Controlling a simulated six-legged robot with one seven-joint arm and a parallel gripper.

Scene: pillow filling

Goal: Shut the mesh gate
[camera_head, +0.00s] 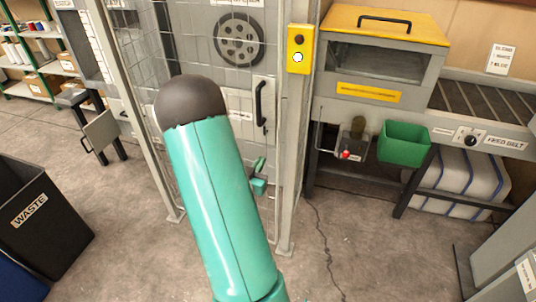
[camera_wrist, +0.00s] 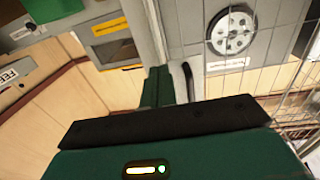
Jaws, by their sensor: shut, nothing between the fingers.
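The mesh gate (camera_head: 224,85) stands between two grey posts in the head view, with a round dark grille visible through its wire. Its black handle (camera_head: 261,104) sits on a grey plate near the right post (camera_head: 289,150). I cannot tell whether a small gap remains at that post. My gripper (camera_head: 259,180) is below the handle, partly hidden behind my teal arm. In the wrist view my green fingers (camera_wrist: 158,86) are together and empty, just left of the handle (camera_wrist: 188,80). Whether they touch the gate is not clear.
A yellow button box (camera_head: 299,50) is on the right post. The yellow-topped machine (camera_head: 385,60) with a green bin (camera_head: 403,143) stands to the right. A black waste bin (camera_head: 42,215) is at left. The concrete floor in front is mostly clear.

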